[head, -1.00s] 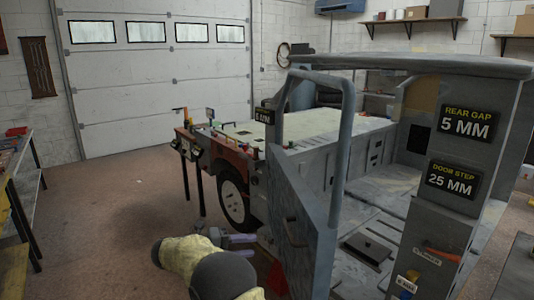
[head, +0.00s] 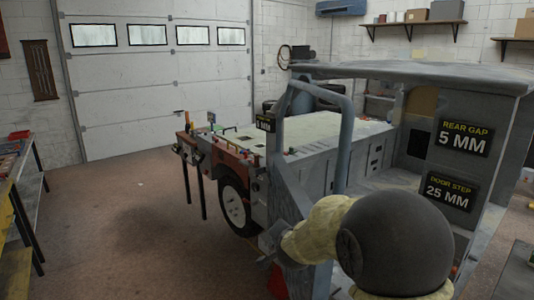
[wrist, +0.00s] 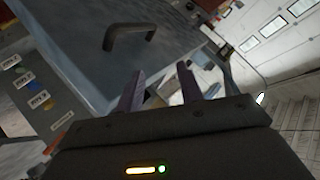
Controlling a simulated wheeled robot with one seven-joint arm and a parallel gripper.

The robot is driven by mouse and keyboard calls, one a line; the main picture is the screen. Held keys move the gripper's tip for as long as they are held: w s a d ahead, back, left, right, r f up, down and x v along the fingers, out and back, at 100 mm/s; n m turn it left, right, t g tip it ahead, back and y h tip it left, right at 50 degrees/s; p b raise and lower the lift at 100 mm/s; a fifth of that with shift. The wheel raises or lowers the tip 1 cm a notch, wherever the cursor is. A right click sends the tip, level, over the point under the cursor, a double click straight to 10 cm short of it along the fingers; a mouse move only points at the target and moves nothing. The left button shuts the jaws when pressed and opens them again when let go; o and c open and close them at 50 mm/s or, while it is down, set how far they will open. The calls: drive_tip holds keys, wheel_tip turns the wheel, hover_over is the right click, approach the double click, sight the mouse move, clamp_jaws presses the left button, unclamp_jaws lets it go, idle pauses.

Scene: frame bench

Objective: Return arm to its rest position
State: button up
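My arm, with its pale yellow sleeve (head: 315,230) and dark round joint, reaches across the front of the frame in the head view. Its end is beside the grey door panel and tube of the vehicle frame (head: 345,135). My gripper (wrist: 160,87) shows in the wrist view with two purple fingers spread apart and nothing between them. A grey panel with a dark handle (wrist: 131,32) lies beyond the fingers, apart from them. In the head view the fingers cannot be made out.
A bench with tools (head: 198,140) adjoins the vehicle's far end, above a wheel (head: 236,207). Signs reading 5 MM (head: 464,139) and 25 MM (head: 449,189) are on the right post. A table (head: 18,175) stands at left. The floor (head: 120,220) between is clear.

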drive_tip(key=s+d+f+n+g, duration=0.2)
drive_tip(key=s+d+g, duration=0.1)
drive_tip(key=s, duration=0.6)
drive_tip(key=s+d+f+n+g+p, duration=0.1)
drive_tip(key=s+d+f+n+g, duration=0.2)
drive_tip(key=s, duration=0.6)
drive_tip(key=s+d+f+n+g+p, duration=0.1)
drive_tip(key=s+d+f+n+g, duration=0.1)
drive_tip(key=s, duration=0.8)
drive_tip(key=shift+d+f+n+g, duration=0.3)
drive_tip(key=shift+d+n+g, duration=0.3)
drive_tip(key=shift+n+g, duration=0.15)
drive_tip(key=shift+w, duration=0.1)
drive_tip(key=shift+s, duration=0.25)
drive_tip(key=shift+w, duration=0.15)
